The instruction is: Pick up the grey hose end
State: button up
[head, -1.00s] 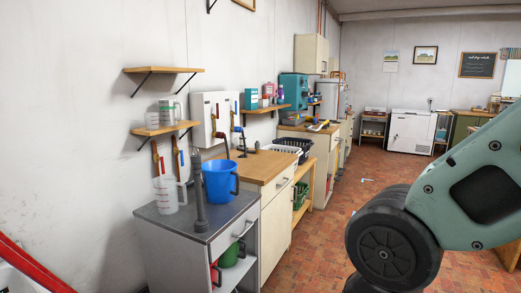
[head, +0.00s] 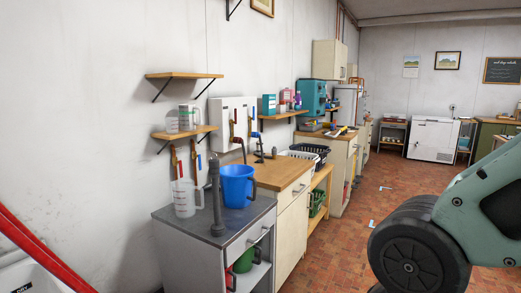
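The grey hose end (head: 215,200) appears to be the dark grey tube standing upright on the grey-topped cabinet (head: 176,222) at the left. It is wider at its foot, and its top rises above the rims of the containers near it. A clear measuring jug (head: 185,199) stands to its left and a blue jug (head: 238,188) stands close to its right, slightly behind. I cannot tell whether the tube touches the blue jug. My gripper is out of view; only a green and black part of my arm shows at the right.
Wooden wall shelves (head: 183,132) hang above the cabinet, with measuring jugs on the lower one. A wooden counter (head: 272,174) with baskets continues behind. Red tubes cross the lower left corner over a white tub (head: 28,274). The tiled floor (head: 345,245) is open between counter and arm.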

aim_at(275, 151)
jog(key=i+l+z, duration=0.15)
jog(key=i, duration=0.2)
jog(key=i+l+z, duration=0.3)
jog(key=i+z, duration=0.25)
jog(key=i, duration=3.15)
jog(key=i+u, duration=0.35)
jog(key=i+l+u, duration=0.2)
jog(key=u, duration=0.2)
jog(key=i+u, duration=0.25)
jog(key=u, duration=0.2)
jog(key=i+u, duration=0.2)
jog(key=u, duration=0.25)
jog(key=i+l+u, duration=0.1)
jog(key=i+u, duration=0.15)
jog(key=u, duration=0.2)
jog(key=i+l+u, duration=0.2)
jog(key=u, duration=0.25)
